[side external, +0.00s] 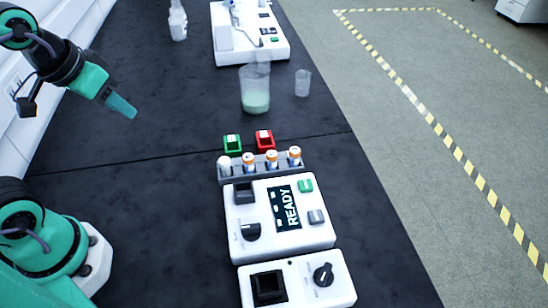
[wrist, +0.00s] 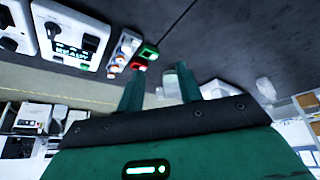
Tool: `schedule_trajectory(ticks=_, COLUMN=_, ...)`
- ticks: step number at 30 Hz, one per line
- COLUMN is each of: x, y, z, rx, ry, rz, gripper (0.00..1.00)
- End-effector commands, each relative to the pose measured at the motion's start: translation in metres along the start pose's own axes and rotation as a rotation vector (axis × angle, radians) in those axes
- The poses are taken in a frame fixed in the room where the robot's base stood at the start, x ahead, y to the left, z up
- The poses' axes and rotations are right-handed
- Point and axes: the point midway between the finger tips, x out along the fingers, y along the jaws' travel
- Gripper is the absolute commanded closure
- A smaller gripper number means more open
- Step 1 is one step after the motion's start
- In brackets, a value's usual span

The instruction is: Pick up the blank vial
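Several small vials stand upright in a grey rack (side external: 262,172) behind the READY device. The leftmost vial (side external: 225,165) looks plain white, while the others, such as the rightmost vial (side external: 295,156), show orange bands. I cannot read any label, so which one is the blank vial is not certain. My gripper (side external: 122,106) is raised over the left side of the bench, well to the left of the rack and apart from it. In the wrist view its two teal fingers (wrist: 158,82) are spread with nothing held between them. The rack (wrist: 125,50) shows there small, at the upper left.
A green holder (side external: 232,143) and a red holder (side external: 265,140) stand just behind the rack. The white READY device (side external: 280,215) is in front of it. A beaker with pale green contents (side external: 255,90) and a smaller beaker (side external: 302,83) stand further back. The bench between gripper and rack is clear.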

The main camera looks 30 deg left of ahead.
Motion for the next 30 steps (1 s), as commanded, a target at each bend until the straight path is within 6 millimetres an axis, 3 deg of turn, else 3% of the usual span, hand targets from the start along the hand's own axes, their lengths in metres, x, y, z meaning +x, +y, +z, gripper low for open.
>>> schedule_trajectory(ticks=14, x=0.05, y=0.035, z=-0.041, rx=-0.215, ry=-0.177, rz=-0.001, gripper=0.64)
schedule_trajectory(ticks=30, x=0.139, y=0.089, z=-0.061, rx=-0.465, ry=-0.368, rz=-0.095, gripper=0.64)
